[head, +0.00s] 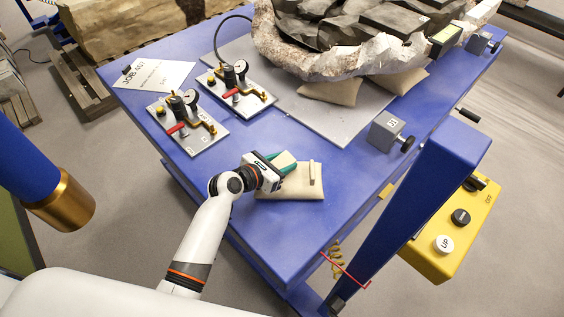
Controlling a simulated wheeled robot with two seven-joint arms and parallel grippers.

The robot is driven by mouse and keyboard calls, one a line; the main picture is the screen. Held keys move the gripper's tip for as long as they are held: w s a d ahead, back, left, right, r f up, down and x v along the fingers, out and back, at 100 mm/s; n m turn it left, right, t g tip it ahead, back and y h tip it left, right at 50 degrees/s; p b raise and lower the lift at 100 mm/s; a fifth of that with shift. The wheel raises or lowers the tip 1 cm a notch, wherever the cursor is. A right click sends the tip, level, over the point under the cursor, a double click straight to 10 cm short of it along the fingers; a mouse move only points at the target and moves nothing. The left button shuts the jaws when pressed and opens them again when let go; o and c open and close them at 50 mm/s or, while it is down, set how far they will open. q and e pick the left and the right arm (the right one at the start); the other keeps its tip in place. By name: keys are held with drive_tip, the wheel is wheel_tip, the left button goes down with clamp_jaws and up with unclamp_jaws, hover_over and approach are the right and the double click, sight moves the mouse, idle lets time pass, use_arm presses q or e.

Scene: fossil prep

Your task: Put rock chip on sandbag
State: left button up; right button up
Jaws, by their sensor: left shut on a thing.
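My left gripper (279,162) reaches in from the lower left and is shut on a small pale piece (285,160), which looks like the rock chip, between its green fingers. Fingers and piece are over or just beyond the far edge of the beige sandbag (290,191), which lies flat near the table's front edge. I cannot tell whether the piece touches the bag. A small tan stick-like piece (312,173) is at the bag's right part. My right gripper is out of view.
Two valve panels (190,130) (237,92) and a paper sign (153,73) lie on the blue table (260,130). A jacketed fossil block (330,62) rests on bags at the back. A grey numbered block (385,132) and a yellow control box (450,235) are at right.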

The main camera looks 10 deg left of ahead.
use_arm(q)
drive_tip(key=shift+f, duration=0.1)
drive_tip(key=o, duration=1.1)
drive_tip(key=shift+c, duration=0.2)
drive_tip(key=shift+r, duration=0.2)
drive_tip(key=v, duration=1.2)
drive_tip(key=shift+f, duration=0.15)
